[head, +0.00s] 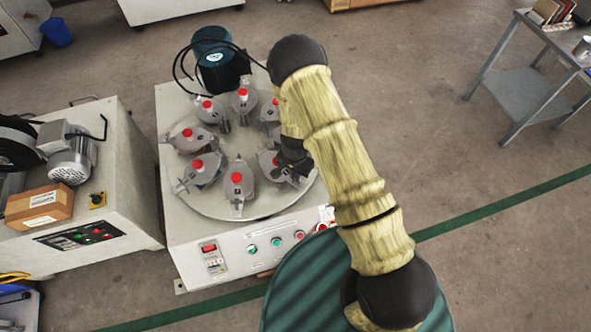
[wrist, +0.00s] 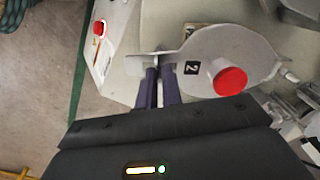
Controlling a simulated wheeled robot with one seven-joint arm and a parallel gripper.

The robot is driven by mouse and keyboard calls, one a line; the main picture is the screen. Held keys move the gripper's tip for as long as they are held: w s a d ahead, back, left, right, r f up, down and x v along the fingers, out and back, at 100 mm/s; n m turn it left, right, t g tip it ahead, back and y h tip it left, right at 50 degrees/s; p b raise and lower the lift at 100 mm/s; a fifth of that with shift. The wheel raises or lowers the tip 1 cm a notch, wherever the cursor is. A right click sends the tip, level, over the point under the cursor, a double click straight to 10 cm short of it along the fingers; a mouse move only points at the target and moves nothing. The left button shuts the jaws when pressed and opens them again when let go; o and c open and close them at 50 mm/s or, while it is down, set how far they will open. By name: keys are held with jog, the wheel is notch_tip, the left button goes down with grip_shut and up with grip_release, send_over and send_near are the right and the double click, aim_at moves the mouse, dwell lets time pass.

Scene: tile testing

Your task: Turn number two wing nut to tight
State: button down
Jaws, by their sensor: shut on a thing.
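The number two holder (wrist: 215,52) is a grey metal plate with a black "2" label and a red knob (wrist: 230,81) in the wrist view. In the head view this holder (head: 266,162) sits at the right of the round turntable, partly hidden by my gripper. Its wing nut (wrist: 142,61) is at the holder's outer end, grey and small. My gripper (wrist: 160,70) has its two dark fingers close together around the wing nut's wing, shut on it. In the head view my gripper (head: 292,160) is over the turntable's right side, its fingertips hard to make out.
The turntable (head: 225,213) carries several similar holders with red knobs. A dark green motor (head: 213,52) with black cables stands behind it. The machine's front panel (head: 262,248) has coloured buttons. Another machine (head: 115,190) stands close on the left; open floor lies to the right.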

jog(key=shift+m+p, duration=0.65)
jog(key=shift+m, duration=0.65)
jog(key=c, duration=1.6)
grip_release()
jog(key=shift+o, duration=0.2)
notch_tip(320, 180, up, 17)
jog(key=p, duration=0.4)
jog(key=shift+r, duration=0.2)
jog(key=shift+r, duration=0.1)
